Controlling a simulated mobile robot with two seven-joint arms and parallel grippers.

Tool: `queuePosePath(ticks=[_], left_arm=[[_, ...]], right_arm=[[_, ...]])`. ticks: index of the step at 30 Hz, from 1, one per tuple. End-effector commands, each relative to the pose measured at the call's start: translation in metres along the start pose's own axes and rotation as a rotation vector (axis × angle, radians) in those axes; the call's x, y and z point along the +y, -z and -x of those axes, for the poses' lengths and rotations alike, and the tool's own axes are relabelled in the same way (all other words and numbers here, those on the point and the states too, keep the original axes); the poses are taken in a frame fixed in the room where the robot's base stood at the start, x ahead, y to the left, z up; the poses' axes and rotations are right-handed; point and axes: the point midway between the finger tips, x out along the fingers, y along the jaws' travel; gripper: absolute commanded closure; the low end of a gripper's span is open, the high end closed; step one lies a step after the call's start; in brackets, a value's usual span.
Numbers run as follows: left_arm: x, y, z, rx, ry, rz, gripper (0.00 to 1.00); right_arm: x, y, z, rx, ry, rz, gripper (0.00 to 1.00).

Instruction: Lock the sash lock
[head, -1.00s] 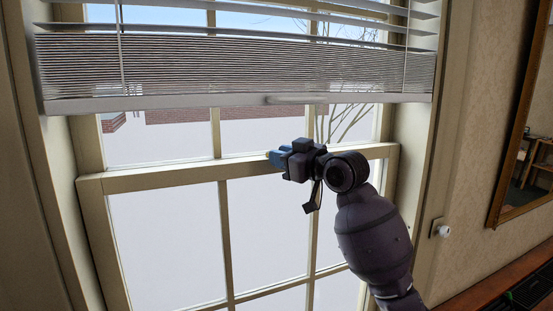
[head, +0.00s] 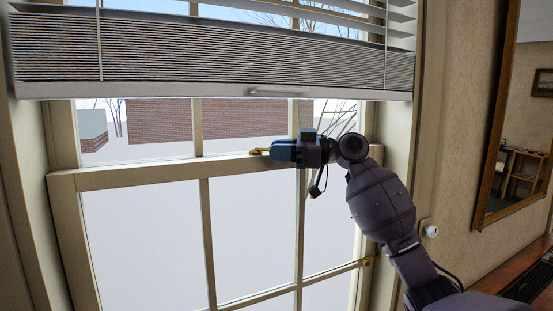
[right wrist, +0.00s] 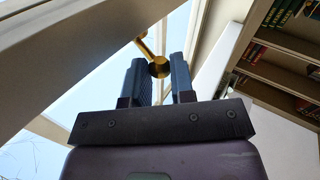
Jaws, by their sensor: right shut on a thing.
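The sash lock (head: 259,152) is a small brass piece on the window's meeting rail (head: 125,174). In the head view it pokes out left of my right gripper (head: 272,151), which partly hides it. In the right wrist view the brass lock (right wrist: 159,68) has a round knob and a thin lever. The knob sits between the two blue fingertips of my right gripper (right wrist: 158,63), which is shut on it. The lever reaches up and left toward the pale frame. I cannot tell whether the lock is engaged. My left gripper is not in view.
A partly lowered blind (head: 215,62) with a bottom bar hangs above the rail. A small brass fitting (head: 366,261) is low on the window's right side. A framed mirror (head: 515,120) hangs on the right wall, above a wooden surface (head: 515,276).

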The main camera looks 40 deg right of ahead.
Motion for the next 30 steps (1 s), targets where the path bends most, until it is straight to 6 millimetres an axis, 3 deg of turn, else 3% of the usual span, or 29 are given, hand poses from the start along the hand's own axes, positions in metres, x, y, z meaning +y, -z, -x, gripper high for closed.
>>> queuePosePath(ticks=[10, 25, 26, 30], left_arm=[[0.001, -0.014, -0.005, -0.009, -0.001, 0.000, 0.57], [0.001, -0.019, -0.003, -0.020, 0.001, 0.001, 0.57], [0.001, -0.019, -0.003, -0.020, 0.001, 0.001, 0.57], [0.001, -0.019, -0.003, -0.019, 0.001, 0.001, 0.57]], right_arm=[[0.007, -0.003, 0.002, 0.018, 0.103, -0.002, 1.00], [0.007, -0.002, 0.003, 0.020, 0.118, -0.001, 1.00], [0.007, -0.002, 0.003, 0.020, 0.118, -0.001, 0.73], [0.007, -0.002, 0.003, 0.020, 0.117, -0.001, 0.52]])
